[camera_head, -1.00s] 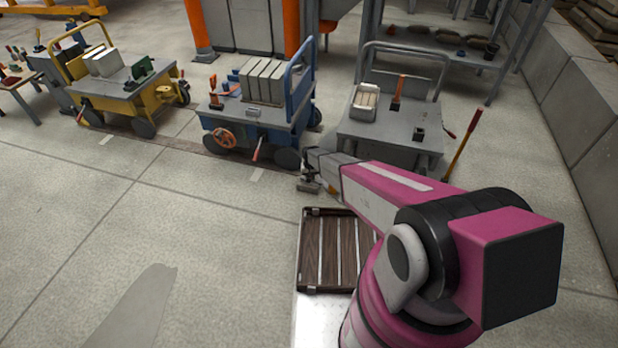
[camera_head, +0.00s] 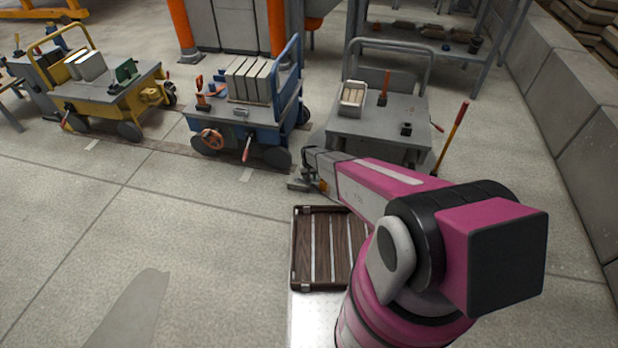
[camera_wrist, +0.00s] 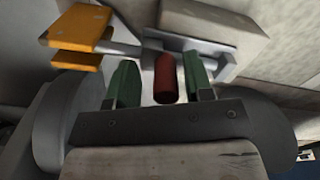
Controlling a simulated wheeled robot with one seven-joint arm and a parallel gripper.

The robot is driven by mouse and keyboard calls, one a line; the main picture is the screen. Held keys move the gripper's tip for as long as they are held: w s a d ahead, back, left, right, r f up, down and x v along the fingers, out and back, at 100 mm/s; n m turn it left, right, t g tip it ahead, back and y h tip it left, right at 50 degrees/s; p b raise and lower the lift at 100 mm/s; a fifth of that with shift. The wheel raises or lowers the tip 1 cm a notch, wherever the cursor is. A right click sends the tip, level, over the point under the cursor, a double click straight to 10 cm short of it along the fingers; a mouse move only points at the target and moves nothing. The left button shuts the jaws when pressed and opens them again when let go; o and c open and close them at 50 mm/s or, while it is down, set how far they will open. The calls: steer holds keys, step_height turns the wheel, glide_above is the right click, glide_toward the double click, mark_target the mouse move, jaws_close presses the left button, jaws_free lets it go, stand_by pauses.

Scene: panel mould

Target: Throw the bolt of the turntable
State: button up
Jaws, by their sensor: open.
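My gripper (camera_wrist: 162,82) is open in the wrist view, with two green finger pads. A dark red cylinder (camera_wrist: 166,78), likely the bolt's handle, stands between the pads, with a narrow gap showing on each side. A light grey bracket (camera_wrist: 215,62) sits just behind it. An orange forked block (camera_wrist: 80,38) on a grey rod is at the upper left. In the head view my gripper (camera_head: 299,184) is low in front of the carts, small and partly hidden by my arm. I cannot make out the turntable or its bolt there.
A grey cart (camera_head: 372,128) stands behind my arm, with a yellow and red lever (camera_head: 452,135) at its right. A blue cart (camera_head: 250,122) and a yellow cart (camera_head: 105,92) stand to the left. A wooden slatted deck (camera_head: 325,262) lies nearer. The floor at left is clear.

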step_height(320, 180, up, 11)
steer(key=shift+f, duration=0.15)
stand_by(0.6)
steer(key=s+d+r, duration=0.6)
steer(key=s+r, duration=0.3)
steer(key=r, duration=0.3)
steer(key=s+d+r+m, duration=0.1)
steer(key=s+d+r, duration=0.6)
steer(key=s+r, duration=0.3)
steer(key=s+d+r, duration=0.6)
steer(key=s+r, duration=0.4)
steer(key=r, duration=0.4)
steer(key=shift+d+r+m, duration=0.2)
steer(key=shift+d+m, duration=0.2)
